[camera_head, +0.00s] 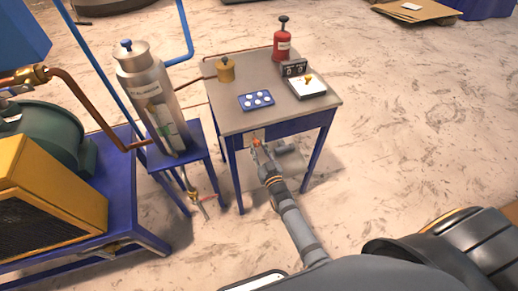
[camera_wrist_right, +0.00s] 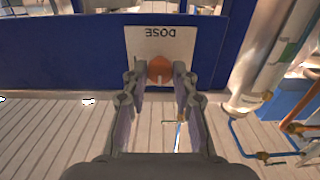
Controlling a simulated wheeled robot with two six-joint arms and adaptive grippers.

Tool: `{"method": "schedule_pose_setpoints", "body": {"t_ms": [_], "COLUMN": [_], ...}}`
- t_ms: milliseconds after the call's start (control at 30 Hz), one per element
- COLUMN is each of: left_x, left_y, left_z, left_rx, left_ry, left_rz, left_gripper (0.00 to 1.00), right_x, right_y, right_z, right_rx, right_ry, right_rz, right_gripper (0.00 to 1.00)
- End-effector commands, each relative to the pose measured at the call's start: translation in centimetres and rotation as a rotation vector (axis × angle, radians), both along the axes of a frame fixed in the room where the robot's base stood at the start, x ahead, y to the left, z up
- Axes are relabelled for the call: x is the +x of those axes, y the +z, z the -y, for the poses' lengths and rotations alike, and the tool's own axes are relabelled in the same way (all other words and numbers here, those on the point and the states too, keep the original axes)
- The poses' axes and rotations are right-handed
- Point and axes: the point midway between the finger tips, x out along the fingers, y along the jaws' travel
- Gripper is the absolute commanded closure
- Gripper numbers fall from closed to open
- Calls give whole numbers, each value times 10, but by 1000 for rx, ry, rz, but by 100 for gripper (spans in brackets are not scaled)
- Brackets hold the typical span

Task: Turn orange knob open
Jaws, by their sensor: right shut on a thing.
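The orange knob (camera_wrist_right: 160,69) sits on a pale plate marked DOSE (camera_wrist_right: 160,44), which shows upside down in the right wrist view. The plate is on the blue front edge of the small table. My right gripper (camera_wrist_right: 160,78) has its two fingers on either side of the knob and is shut on it. In the head view my right gripper (camera_head: 259,145) reaches the table's front edge, and a bit of the orange knob (camera_head: 256,142) shows between the fingers. My left gripper is in neither view.
The table (camera_head: 230,118) bears a red bottle (camera_head: 282,45), a brass pot (camera_head: 225,70), a blue tray with white discs (camera_head: 257,101) and a scale (camera_head: 307,87). A metal cylinder (camera_head: 142,80) stands left of it. A blue-framed machine (camera_head: 60,200) is further left.

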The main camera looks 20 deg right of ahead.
Motion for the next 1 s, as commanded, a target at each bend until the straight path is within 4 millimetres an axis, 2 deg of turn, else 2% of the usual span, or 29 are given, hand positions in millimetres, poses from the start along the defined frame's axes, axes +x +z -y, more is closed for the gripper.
{"method": "schedule_pose_setpoints", "body": {"t_ms": [367,1000], "left_x": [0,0], "left_y": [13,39], "left_z": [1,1], "left_rx": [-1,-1], "left_ry": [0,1], "left_rz": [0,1], "left_gripper": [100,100], "right_x": [0,0], "right_y": [2,2], "right_z": [0,0], "right_rx": [154,750], "right_ry": [0,-1], "right_rz": [-5,-25], "right_gripper": [100,100]}}
